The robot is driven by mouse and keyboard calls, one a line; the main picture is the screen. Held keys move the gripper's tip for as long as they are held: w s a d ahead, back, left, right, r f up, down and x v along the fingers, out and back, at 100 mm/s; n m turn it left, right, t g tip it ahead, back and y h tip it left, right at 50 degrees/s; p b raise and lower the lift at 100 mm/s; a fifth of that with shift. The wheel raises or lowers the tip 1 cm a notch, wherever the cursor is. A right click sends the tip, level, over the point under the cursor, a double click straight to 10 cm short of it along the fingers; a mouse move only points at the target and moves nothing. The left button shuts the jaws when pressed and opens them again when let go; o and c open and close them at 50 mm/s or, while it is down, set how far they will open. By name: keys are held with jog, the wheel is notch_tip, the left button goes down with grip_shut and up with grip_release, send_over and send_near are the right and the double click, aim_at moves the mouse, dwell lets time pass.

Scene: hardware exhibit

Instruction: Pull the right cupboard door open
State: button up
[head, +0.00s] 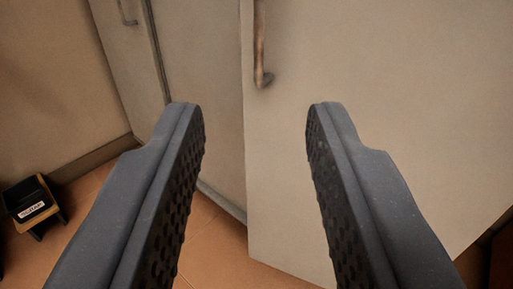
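The right cupboard door (430,110) is a large pale panel filling the right half of the view. Its bar handle (262,45) hangs near its left edge, with the upper part cut off by the frame. The door's left and bottom edges stand out in front of the cupboard behind, so it looks swung partly open. My gripper (255,112) is open and empty, its two dark fingers wide apart. The fingertips show below the handle, not around it. The right finger overlaps the door in the picture; I cannot tell whether it touches.
Another pale cupboard panel (112,50) with its own handle (129,14) stands at the left. A small dark and wooden stool-like object with a white label (33,208) sits on the orange tiled floor (92,195) at lower left. Some floor shows between the fingers.

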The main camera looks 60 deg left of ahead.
jog(key=p+v, duration=0.3)
jog(key=v, duration=1.1)
jog(key=shift+w, duration=0.1)
